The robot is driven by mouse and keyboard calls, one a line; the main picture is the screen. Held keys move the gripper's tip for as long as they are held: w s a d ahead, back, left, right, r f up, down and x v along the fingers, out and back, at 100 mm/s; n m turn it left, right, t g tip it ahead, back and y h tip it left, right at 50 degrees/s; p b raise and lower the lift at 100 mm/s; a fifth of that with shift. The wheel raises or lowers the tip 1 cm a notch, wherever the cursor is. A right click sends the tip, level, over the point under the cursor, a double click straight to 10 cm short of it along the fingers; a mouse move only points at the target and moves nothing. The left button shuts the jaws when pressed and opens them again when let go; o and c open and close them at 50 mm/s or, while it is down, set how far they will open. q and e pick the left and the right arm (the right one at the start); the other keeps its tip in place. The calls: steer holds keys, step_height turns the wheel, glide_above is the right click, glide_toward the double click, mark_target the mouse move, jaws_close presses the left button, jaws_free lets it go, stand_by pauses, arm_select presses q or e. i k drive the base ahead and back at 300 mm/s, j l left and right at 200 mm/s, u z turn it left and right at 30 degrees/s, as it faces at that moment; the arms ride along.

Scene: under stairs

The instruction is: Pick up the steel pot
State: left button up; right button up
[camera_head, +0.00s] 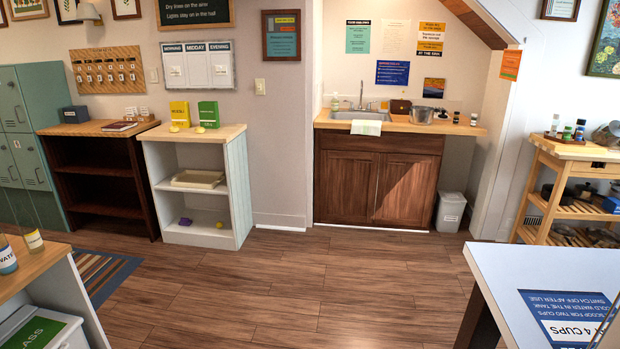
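A steel pot (421,115) stands on the wooden counter (456,128) at the back, right of the sink (364,115). It is small in the view, and I cannot make out its handles. Another greyish metal vessel (606,135) sits on the wooden cart (566,151) at the right edge, partly cut off; I cannot tell exactly what it is. Neither of my grippers shows in the head view.
Open wood floor (300,285) lies between me and the sink cabinet (376,180). A white table (500,275) is at the near right, a shelf unit (35,270) at the near left. A white bin (450,212) stands right of the cabinet.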

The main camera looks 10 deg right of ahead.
mark_target(418, 114)
steer(key=i+z, duration=0.15)
steer(key=i, duration=0.5)
steer(key=i+j+z, duration=0.15)
steer(key=i, duration=0.45)
steer(key=i+j+z, duration=0.15)
steer(key=i, duration=0.5)
steer(key=i+z, duration=0.25)
steer(key=i, duration=0.4)
steer(key=i+j+z, duration=0.1)
steer(key=i+z, duration=0.15)
steer(key=i, duration=0.4)
steer(key=i+j+z, duration=0.2)
steer(key=i, duration=0.4)
steer(key=i+l+z, duration=0.2)
steer(key=i+z, duration=0.15)
steer(key=i, duration=0.15)
steer(key=i+z, duration=0.35)
steer(key=i, duration=0.15)
steer(key=i+l+u, duration=0.4)
steer(key=l, duration=0.2)
steer(key=i+l+u, duration=0.25)
steer(key=l, duration=0.15)
steer(key=i+l+u, duration=0.2)
steer(key=l, duration=0.15)
steer(key=i+l+u, duration=0.2)
steer(key=l, duration=0.2)
steer(key=l+u, duration=0.3)
steer(key=l, duration=0.9)
